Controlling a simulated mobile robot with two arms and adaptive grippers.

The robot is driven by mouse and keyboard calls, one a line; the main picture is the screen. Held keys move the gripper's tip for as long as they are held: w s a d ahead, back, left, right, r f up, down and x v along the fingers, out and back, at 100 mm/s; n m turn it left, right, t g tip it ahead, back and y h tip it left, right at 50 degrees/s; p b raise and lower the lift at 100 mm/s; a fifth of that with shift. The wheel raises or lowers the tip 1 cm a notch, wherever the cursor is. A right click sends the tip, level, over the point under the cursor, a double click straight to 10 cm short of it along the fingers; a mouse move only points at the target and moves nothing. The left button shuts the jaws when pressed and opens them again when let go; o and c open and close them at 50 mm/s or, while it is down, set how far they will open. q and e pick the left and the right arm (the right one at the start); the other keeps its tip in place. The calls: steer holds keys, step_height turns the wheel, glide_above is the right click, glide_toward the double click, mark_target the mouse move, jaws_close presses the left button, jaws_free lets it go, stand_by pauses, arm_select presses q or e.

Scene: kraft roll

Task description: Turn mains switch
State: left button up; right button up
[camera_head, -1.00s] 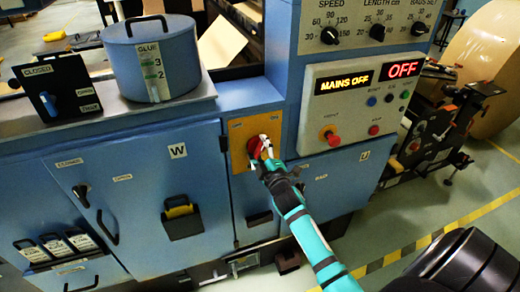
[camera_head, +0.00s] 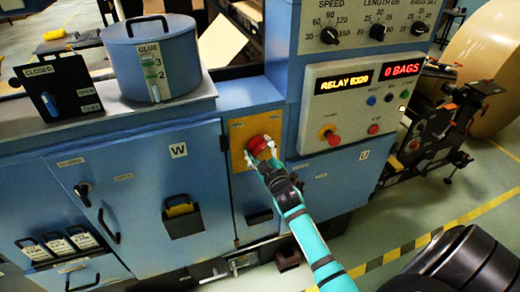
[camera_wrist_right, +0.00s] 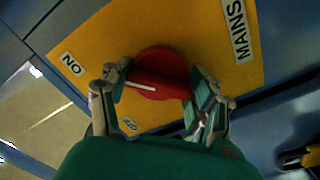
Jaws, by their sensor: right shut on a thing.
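The red round mains switch knob (camera_head: 259,143) sits on a yellow plate (camera_head: 238,130) on the blue machine front. My right gripper (camera_head: 265,158) is shut on the knob, with a finger on either side. In the right wrist view the knob (camera_wrist_right: 160,62) lies between the fingers (camera_wrist_right: 157,85), and its white line points left, roughly towards the upside-down ON label (camera_wrist_right: 72,64). A MAINS label (camera_wrist_right: 236,30) is at the right, and another small label at the bottom is hard to read. My left gripper is out of view.
A control panel (camera_head: 350,105) right of the switch shows RELAY E320 and 0 BAGS, with a red button (camera_head: 332,138) below. A blue glue pot (camera_head: 152,60) stands on the ledge at the upper left. Cabinet doors with handles flank the switch.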

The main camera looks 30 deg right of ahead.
steer(key=shift+f, duration=0.15)
steer(key=o, duration=1.2)
steer(key=shift+c, duration=0.2)
steer(key=v, duration=1.2)
